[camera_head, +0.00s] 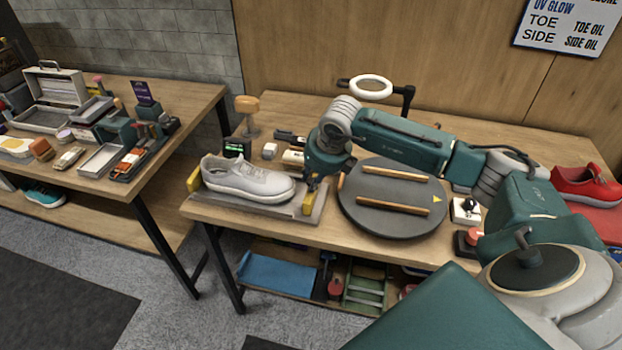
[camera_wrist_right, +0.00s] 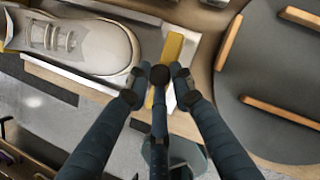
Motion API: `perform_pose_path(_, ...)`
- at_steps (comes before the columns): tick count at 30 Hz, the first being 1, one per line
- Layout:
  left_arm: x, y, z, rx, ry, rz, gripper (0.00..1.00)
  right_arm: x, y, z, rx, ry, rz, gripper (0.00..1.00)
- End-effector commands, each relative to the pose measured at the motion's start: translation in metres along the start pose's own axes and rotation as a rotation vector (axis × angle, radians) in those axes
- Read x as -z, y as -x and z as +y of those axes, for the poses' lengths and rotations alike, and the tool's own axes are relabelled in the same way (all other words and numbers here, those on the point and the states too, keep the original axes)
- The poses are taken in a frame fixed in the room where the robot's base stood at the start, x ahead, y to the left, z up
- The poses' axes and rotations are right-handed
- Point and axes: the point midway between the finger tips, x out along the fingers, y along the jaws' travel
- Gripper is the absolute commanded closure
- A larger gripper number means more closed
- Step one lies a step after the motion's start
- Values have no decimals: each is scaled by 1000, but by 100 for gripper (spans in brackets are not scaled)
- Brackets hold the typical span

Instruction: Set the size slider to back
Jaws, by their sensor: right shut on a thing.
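A pale grey sneaker (camera_head: 247,182) sits on a grey holder (camera_head: 262,213) at the front left of the work table. A yellow block, the size slider (camera_head: 308,203), is at the toe end of the holder. My right gripper (camera_head: 314,184) reaches down to the slider. In the right wrist view, my right gripper (camera_wrist_right: 160,80) has its fingers close around the near part of the yellow slider (camera_wrist_right: 174,48), just right of the sneaker's toe (camera_wrist_right: 105,50). The fingers hide part of it. My left gripper is not in view.
A round dark turntable (camera_head: 390,216) with two wooden bars stands right beside the holder. Small switches (camera_head: 465,209) and a red shoe (camera_head: 585,188) are further right. A ring lamp (camera_head: 371,87) stands behind. A second table (camera_head: 170,150) with tools is at left.

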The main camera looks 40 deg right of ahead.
Motion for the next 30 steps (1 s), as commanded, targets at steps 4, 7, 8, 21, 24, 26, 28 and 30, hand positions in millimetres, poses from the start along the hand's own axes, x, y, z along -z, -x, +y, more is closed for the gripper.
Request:
perform_pose_path(4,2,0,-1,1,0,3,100,-4,3,-3,6,-3,-10,60)
perform_pose_path(7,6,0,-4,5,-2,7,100,-4,2,-3,5,-3,-8,59)
perform_pose_path(8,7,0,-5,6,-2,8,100,-4,2,-3,5,-3,-8,59)
perform_pose_path(21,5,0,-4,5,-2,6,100,-4,37,-2,5,-1,-10,59)
perform_pose_path(24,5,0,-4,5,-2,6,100,-4,60,-2,5,-1,-11,59)
perform_pose_path(26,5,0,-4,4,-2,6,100,-4,73,-2,5,-1,-10,59)
perform_pose_path(28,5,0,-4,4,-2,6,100,-4,87,-2,5,-2,-11,59)
perform_pose_path(30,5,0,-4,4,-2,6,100,-3,98,-3,6,-1,-9,59)
